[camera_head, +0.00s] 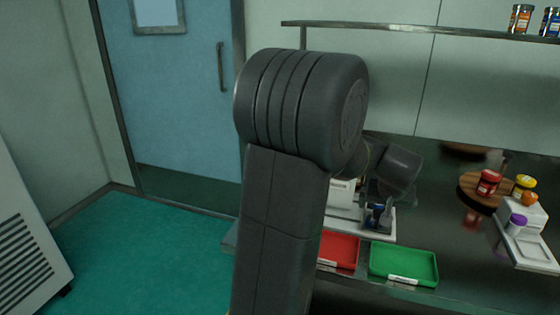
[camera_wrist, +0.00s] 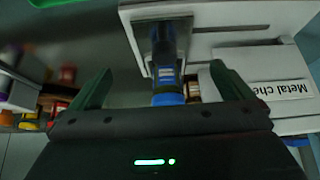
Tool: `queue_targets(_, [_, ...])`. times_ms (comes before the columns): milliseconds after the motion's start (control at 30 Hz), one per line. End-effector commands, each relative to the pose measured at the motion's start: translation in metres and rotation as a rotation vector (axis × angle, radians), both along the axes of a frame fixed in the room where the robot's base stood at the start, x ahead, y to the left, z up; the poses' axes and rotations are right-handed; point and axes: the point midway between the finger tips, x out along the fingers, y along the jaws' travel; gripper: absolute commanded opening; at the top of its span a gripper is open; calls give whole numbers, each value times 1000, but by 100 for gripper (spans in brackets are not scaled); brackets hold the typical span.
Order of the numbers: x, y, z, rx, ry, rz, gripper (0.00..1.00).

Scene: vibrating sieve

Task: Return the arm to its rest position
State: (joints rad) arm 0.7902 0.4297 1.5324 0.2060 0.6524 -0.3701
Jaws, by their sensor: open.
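My gripper (camera_wrist: 162,72) is open in the wrist view, with one green-edged finger on each side. A dark and blue jar-like object (camera_wrist: 166,92) shows between and beyond the fingers, against a white machine (camera_wrist: 215,15) with a label reading "Metal che…". No finger visibly grips it. In the head view my dark grey arm stands tall across the middle, and its far end reaches down behind it toward the white machine (camera_head: 344,199). A small dark and blue item (camera_head: 377,214) shows there on a white base. The fingers cannot be made out in the head view.
A red tray (camera_head: 338,250) and a green tray (camera_head: 404,264) lie on the dark counter's front. At right are a round wooden board (camera_head: 470,187) with jars and a white device (camera_head: 528,250). A shelf (camera_head: 400,31) runs above. Open green floor lies left.

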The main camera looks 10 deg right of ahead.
Motion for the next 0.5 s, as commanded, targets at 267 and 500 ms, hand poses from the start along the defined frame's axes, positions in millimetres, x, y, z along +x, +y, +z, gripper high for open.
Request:
queue_targets(267, [21, -12, -45, 1, 2, 1, 100])
queue_targets(500, [33, -20, -66, 1, 2, 1, 100])
